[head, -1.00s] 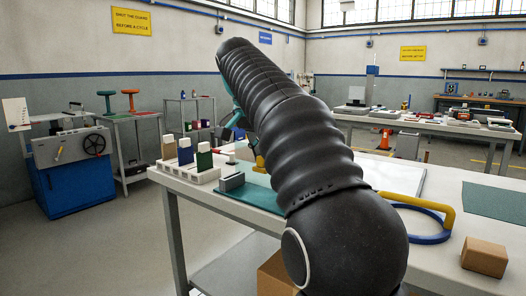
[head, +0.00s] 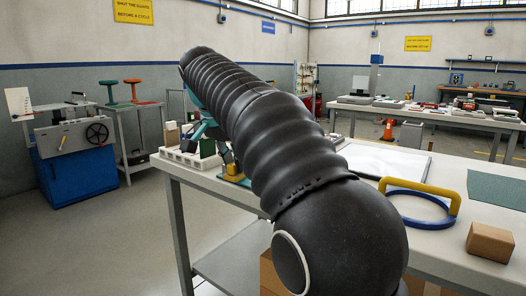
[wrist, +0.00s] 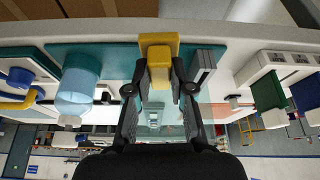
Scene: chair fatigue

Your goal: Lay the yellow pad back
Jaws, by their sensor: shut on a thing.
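The yellow pad (wrist: 159,72) is between the fingertips of my gripper (wrist: 160,80) in the wrist view, which is upside down. A wider yellow part (wrist: 158,41) adjoins it at the top of that view; I cannot tell whether it is one piece with the pad. In the head view the yellow (head: 234,173) shows under my gripper (head: 226,156), low over the left end of the table. A teal mat (wrist: 110,52) lies around it. I cannot tell whether the pad touches the mat.
A grey block (wrist: 203,66) stands close beside the gripper. A white rack (head: 184,158) holds coloured blocks, including a green one (wrist: 268,91). A blue ring with yellow handle (head: 420,205) and a cardboard box (head: 491,242) are at right.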

